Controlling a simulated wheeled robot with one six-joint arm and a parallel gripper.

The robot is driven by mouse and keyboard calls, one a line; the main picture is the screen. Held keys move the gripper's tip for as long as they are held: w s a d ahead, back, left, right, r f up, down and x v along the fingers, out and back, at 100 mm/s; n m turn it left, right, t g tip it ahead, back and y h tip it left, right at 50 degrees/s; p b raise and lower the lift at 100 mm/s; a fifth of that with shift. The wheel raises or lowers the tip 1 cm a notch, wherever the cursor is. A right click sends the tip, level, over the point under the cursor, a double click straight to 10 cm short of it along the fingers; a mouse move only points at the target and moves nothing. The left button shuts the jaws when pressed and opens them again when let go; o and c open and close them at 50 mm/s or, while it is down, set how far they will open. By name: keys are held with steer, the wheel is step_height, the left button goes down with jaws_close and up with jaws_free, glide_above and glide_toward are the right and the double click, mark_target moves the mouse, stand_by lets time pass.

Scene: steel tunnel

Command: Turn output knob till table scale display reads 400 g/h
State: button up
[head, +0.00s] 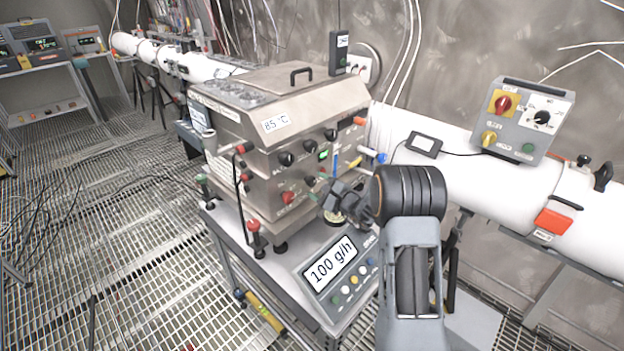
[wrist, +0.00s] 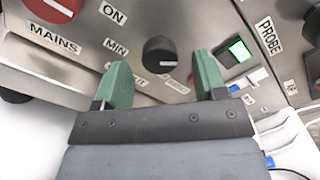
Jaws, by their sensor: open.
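The output knob (wrist: 160,55) is a small black dial with a white pointer mark on a steel panel. In the wrist view, labels beside it read MIN and, partly hidden, what looks like OUTPUT. My gripper (wrist: 163,78) is open, its two green fingers to either side and just short of the knob; I see no contact. In the head view my gripper (head: 346,200) is at the front of the steel machine (head: 262,132). The table scale (head: 338,272) stands on the table below the panel, and its display (head: 330,264) reads 100 g/h.
A red mains knob (wrist: 55,6) and a green lit switch (wrist: 238,50) flank the output knob. A white pipe (head: 480,178) with a grey control box (head: 527,118) runs along the right. Grating floor (head: 120,240) lies open at left.

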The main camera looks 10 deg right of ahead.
mark_target(314, 183)
steer(key=shift+p+x, duration=0.3)
steer(key=shift+x, duration=1.3)
steer(key=c, duration=0.9)
steer(key=m+b, duration=0.3)
steer(key=shift+f, duration=0.1)
steer(key=shift+m+b, duration=0.7)
steer(key=shift+m, duration=1.5)
